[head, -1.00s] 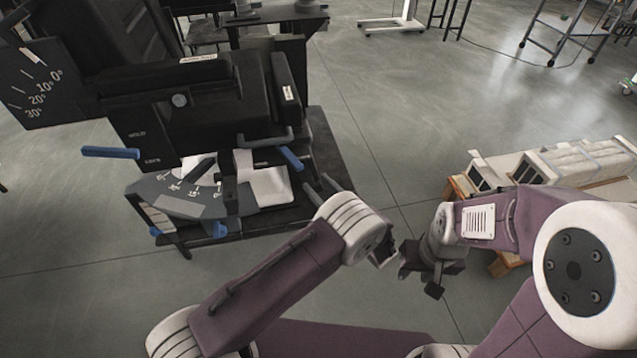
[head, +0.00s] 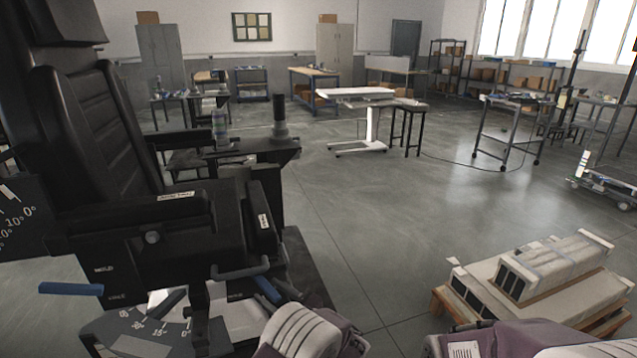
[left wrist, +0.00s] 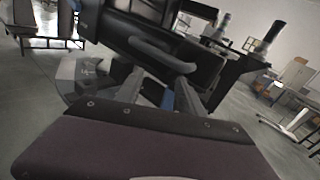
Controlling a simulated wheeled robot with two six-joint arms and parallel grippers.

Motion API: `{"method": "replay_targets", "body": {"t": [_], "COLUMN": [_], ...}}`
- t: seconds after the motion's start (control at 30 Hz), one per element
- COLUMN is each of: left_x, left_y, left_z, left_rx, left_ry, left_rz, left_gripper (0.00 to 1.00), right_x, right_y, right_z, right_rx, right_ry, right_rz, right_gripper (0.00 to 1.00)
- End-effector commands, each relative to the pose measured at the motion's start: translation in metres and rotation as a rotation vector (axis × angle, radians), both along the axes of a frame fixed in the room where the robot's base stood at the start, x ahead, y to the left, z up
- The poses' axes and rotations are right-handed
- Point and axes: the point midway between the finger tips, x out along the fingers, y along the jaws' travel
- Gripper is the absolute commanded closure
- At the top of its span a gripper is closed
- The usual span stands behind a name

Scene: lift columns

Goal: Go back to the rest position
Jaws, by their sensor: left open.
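In the head view, part of my left arm shows at the bottom middle, and the fingers are only partly seen beside the blue lever (head: 267,289). Part of my right arm shows at the bottom right; its gripper is out of frame.
Another blue lever (head: 70,289) sticks out at the machine's left. A pallet with long pale boxes (head: 545,280) lies at the right. A white wheeled table (head: 356,94) and a cart (head: 510,115) stand farther back. Open floor (head: 400,205) lies between.

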Motion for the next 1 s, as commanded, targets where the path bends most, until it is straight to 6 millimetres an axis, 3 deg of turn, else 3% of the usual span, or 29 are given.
{"method": "replay_targets", "body": {"t": [0.03,0.13,0.2,0.3,0.37,0.4,0.5,0.63,0.77,0.8,0.83,1.0], "left_x": [-0.003,-0.036,-0.080,-0.155,-0.195,-0.219,-0.260,-0.283,-0.280,-0.258,-0.259,-0.260], "left_y": [0.036,0.111,0.158,0.191,0.190,0.183,0.151,0.098,0.054,0.049,0.049,0.049], "left_z": [0.028,0.056,0.058,0.040,0.024,0.012,-0.013,-0.038,-0.060,-0.057,-0.033,0.028], "left_rx": [-0.039,-0.173,-0.332,-0.622,-0.804,-0.925,-1.210,-1.511,-1.737,-1.824,-1.818,-1.810], "left_ry": [-0.032,-0.041,-0.041,-0.071,-0.111,-0.146,-0.261,-0.432,-0.650,-0.756,-0.759,-0.746], "left_rz": [0.090,0.305,0.478,0.724,0.857,0.941,1.130,1.333,1.533,1.539,1.542,1.538], "left_gripper": [0.55,0.55,0.55,0.55,0.55,0.55,0.55,0.55,0.55,0.55,0.55,0.55], "right_x": [0.000,0.000,0.000,0.000,0.000,0.000,0.000,0.000,0.000,0.000,0.000,0.000], "right_y": [0.000,0.000,0.000,0.000,0.000,0.000,0.000,0.000,0.000,0.000,0.000,0.000], "right_z": [0.000,0.000,0.000,0.000,0.000,0.000,0.000,0.000,0.000,0.000,0.024,0.085], "right_rx": [0.000,0.000,0.000,0.000,0.000,0.000,0.000,0.000,0.000,0.000,0.000,0.000], "right_ry": [0.000,0.000,0.000,0.000,0.000,0.000,0.000,0.000,0.000,0.000,0.002,-0.001], "right_rz": [0.000,0.000,0.000,0.000,0.000,0.000,0.000,0.000,0.000,0.000,0.000,0.000], "right_gripper": [0.64,0.64,0.64,0.64,0.64,0.64,0.64,0.64,0.64,0.64,0.64,0.64]}}
